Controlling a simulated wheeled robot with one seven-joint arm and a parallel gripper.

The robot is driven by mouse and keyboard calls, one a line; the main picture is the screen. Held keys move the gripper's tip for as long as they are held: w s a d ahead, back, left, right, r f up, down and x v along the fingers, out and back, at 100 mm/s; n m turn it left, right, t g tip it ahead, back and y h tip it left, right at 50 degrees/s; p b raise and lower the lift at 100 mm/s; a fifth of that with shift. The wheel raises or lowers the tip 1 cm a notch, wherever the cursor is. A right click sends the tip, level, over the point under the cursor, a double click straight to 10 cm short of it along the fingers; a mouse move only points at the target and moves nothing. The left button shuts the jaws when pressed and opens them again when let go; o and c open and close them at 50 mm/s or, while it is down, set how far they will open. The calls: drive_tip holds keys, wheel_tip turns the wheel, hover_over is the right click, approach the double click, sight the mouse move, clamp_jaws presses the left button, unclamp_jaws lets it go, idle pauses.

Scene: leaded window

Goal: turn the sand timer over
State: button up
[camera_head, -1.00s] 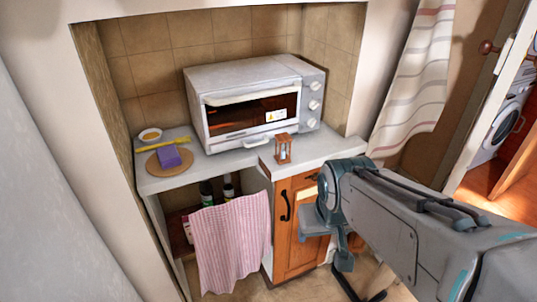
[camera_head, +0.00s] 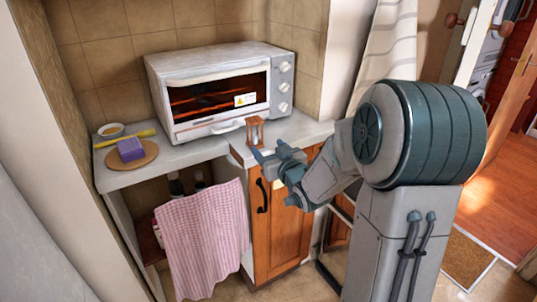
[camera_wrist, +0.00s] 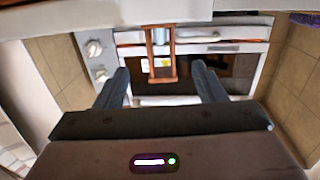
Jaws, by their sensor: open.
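The sand timer (camera_head: 255,131), with a small brown wooden frame, stands upright on the counter in front of the toaster oven. In the wrist view the timer (camera_wrist: 151,62) shows upside down, beyond and between my fingers, with pale glass between its posts. My gripper (camera_head: 260,155) is just in front of the timer at the counter's front edge. In the wrist view my gripper (camera_wrist: 160,68) is open, with one finger to each side of the timer and clear gaps. I cannot tell how far the fingertips reach around it. The sand level is too small to tell.
The toaster oven (camera_head: 210,62) stands close behind the timer. At the counter's left are a purple block (camera_head: 130,149) on a round board (camera_head: 145,159), a yellow utensil (camera_head: 126,138) and a small bowl (camera_head: 111,130). A pink towel (camera_head: 205,240) hangs below, beside a wooden cabinet door (camera_head: 280,235).

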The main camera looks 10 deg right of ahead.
sight(257, 136)
drive_tip(key=x, duration=0.8)
drive_tip(key=shift+w+a, duration=0.2)
drive_tip(key=shift+w, duration=0.05)
drive_tip(key=shift+b+x, duration=0.3)
drive_tip(key=shift+x, duration=0.7)
drive_tip(key=shift+r, duration=0.2)
drive_tip(key=c, duration=1.1)
drive_tip(key=shift+s, duration=0.1)
